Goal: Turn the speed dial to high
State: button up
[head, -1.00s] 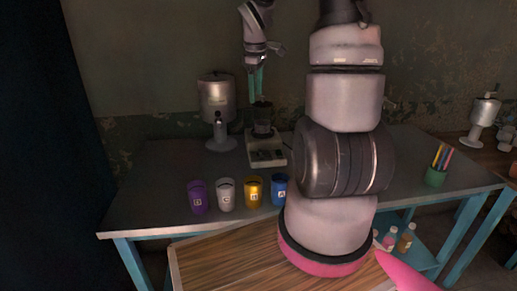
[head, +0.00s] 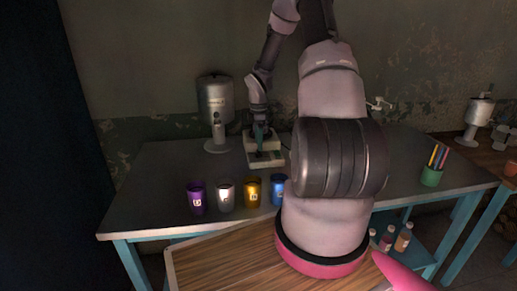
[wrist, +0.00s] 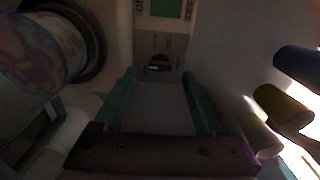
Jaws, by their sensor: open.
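The speed dial (wrist: 160,63) is a small dark round knob with a light bar, on a beige panel in the upper middle of the wrist view. Small lettering surrounds it, too blurred to read, so its setting is unclear. The device with this panel (head: 266,160) sits on the dark table in the head view. My gripper (wrist: 160,75) is open, its two green fingers spread left and right, with the dial between and just beyond their tips. Contact with the dial cannot be seen. In the head view my gripper (head: 262,134) is low over the device and hides part of it.
A metal dispenser (head: 215,112) stands left of the device. A purple cup (head: 197,198), silver cup (head: 225,197), gold cup (head: 252,192) and blue cup (head: 278,191) line the table's front. A green pen holder (head: 431,176) stands right. A round shiny vessel (wrist: 38,52) fills the wrist view's upper left.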

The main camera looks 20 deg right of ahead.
aim_at(259, 153)
jog(key=shift+f, duration=1.65)
grip_shut()
